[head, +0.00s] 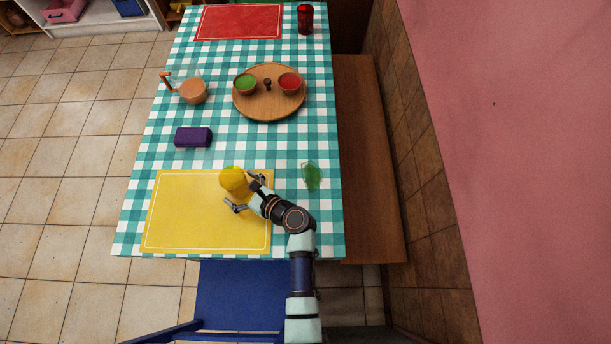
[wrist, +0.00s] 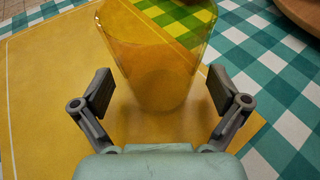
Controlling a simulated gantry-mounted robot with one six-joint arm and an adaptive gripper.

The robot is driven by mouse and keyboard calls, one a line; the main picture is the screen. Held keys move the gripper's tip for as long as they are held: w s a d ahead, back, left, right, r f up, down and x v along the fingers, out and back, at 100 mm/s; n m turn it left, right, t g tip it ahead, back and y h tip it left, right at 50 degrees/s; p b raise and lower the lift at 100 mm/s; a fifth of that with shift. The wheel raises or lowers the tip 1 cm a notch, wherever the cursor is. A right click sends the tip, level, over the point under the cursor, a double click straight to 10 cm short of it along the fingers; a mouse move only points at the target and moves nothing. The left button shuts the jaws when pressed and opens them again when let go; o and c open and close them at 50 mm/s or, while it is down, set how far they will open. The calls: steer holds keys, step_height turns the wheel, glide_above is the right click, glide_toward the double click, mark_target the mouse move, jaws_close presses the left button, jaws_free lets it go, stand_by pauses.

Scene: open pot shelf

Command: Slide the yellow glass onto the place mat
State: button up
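The yellow glass (head: 234,180) stands at the upper right part of the yellow place mat (head: 180,215). In the wrist view the glass (wrist: 155,65) is upright, and its base appears to rest on the mat (wrist: 45,100). My gripper (head: 245,193) is open at the mat's right side, facing the glass. In the wrist view the two fingers of my gripper (wrist: 160,90) are spread to either side of the near part of the glass, with a visible gap on each side. The top of the glass is cut off there.
A green glass (head: 311,177) stands right of the mat, near my arm. Behind are a purple box (head: 193,137), a round wooden tray (head: 268,112) with bowls, a jug (head: 193,91), a red mat (head: 240,22) and a red glass (head: 305,19). The mat's left part is clear.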

step_height(320, 180, up, 10)
stand_by(0.6)
